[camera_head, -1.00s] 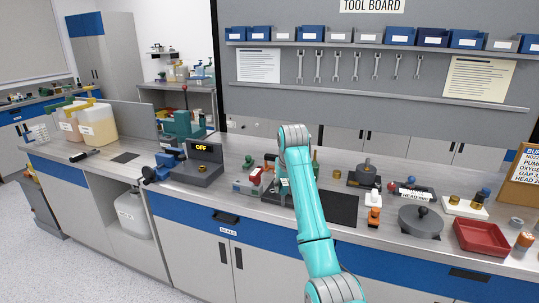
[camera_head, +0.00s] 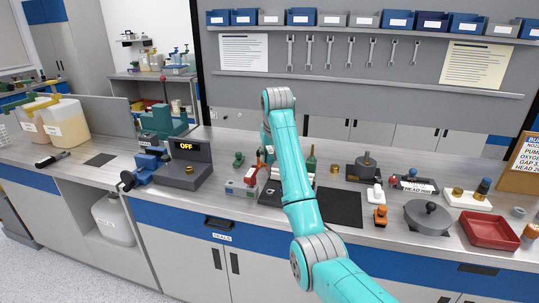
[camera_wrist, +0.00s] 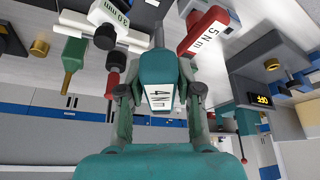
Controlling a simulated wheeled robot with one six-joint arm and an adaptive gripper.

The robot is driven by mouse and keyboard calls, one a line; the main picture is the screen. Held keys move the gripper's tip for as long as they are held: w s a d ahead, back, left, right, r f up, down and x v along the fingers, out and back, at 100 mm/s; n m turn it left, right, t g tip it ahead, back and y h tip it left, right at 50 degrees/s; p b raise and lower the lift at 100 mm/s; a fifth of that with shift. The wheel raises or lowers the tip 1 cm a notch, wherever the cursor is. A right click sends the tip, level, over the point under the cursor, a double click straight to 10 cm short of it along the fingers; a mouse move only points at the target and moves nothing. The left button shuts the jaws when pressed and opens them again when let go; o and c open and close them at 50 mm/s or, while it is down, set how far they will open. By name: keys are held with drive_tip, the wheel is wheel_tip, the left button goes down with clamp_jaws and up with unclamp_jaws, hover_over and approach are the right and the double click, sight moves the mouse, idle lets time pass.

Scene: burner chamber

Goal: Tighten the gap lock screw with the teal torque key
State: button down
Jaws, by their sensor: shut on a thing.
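In the wrist view my gripper (camera_wrist: 158,88) is shut on a teal block-shaped key (camera_wrist: 156,66) with a white label that seems to read 4 N m. I cannot make out the gap lock screw.
A green-handled tool (camera_wrist: 72,58) is farther left. An OFF display unit (camera_head: 186,164) stands left on the bench. A black mat (camera_head: 340,207) lies bare to the right.

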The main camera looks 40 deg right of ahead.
sight(270, 170)
drive_tip(key=shift+f, duration=2.85)
drive_tip(key=shift+f, duration=1.2)
drive_tip(key=shift+m+h, duration=0.5)
drive_tip(key=shift+m, duration=0.7)
drive_tip(key=shift+a+g, duration=0.1)
drive_tip(key=shift+g, duration=0.2)
drive_tip(key=shift+w+a+m, duration=0.1)
drive_tip(key=shift+m, duration=0.4)
drive_tip(key=shift+m+g+h, duration=0.3)
drive_tip(key=shift+m, duration=0.4)
drive_tip(key=shift+f, duration=0.1)
